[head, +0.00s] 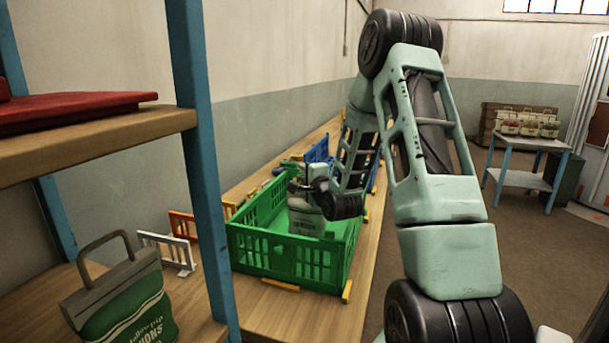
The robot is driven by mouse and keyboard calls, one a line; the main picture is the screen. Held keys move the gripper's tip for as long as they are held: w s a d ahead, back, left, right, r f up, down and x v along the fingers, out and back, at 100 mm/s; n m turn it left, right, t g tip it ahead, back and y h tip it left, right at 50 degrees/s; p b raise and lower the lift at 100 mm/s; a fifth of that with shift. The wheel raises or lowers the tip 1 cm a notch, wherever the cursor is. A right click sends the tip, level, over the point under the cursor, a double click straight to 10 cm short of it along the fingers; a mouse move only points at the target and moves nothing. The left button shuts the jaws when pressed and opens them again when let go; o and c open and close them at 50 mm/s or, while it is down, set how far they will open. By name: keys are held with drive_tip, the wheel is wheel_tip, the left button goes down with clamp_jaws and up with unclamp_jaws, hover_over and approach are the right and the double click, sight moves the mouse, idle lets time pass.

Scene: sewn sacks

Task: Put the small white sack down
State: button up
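The small white sack (306,224) is upright inside the green crate (290,264) on the long wooden bench, with dark lettering low on its front. The crate's near wall partly hides its bottom, so I cannot see whether it touches the crate floor. My gripper (299,188) is at the top of the sack, reached over the crate's right side. The fingers are small and dark here and overlap the sack's top, so I cannot tell whether they are shut on it.
A green-and-white sack (130,305) with a grey handle stands at front left by a blue shelf post (203,150). Blue crates (318,150) stand behind the green one. White (167,252) and orange (184,226) dividers stand left.

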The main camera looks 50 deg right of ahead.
drive_tip(key=shift+r, duration=0.15)
drive_tip(key=shift+s, duration=0.1)
drive_tip(key=p+v, duration=0.7)
drive_tip(key=v, duration=0.2)
drive_tip(key=shift+r, duration=0.4)
drive_tip(key=p+v, duration=0.1)
drive_tip(key=p, duration=0.1)
drive_tip(key=p+v, duration=0.1)
drive_tip(key=p, duration=0.2)
drive_tip(key=p+v, duration=0.1)
drive_tip(key=p, duration=0.1)
drive_tip(key=shift+f+p, duration=0.25)
drive_tip(key=shift+p, duration=0.15)
